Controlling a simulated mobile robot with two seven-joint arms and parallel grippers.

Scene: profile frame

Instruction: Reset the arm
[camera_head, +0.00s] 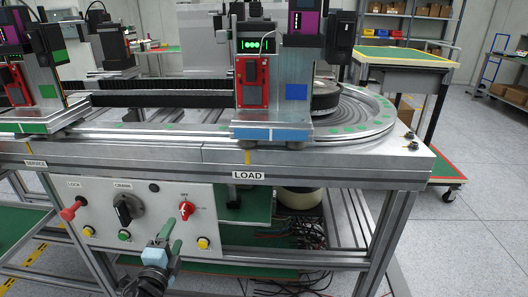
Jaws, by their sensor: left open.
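My left gripper (170,237) is low in the head view, in front of the white control panel (151,193). Its greenish fingers point up and are open, with nothing visible between them. It is below the red rotary switch (186,210) and to the right of the green button (124,236). I cannot tell whether it touches the panel. My right gripper is not in view. A black crank knob (124,209) and a red lock knob (70,213) are on the panel to the left of the gripper.
Above the panel is a metal conveyor bench (330,172) labelled LOAD. A fixture with a red block (252,82) stands on it. Loose cables (305,232) lie beneath. A green-topped cart (408,56) is at the back right. Grey floor (470,240) is clear at right.

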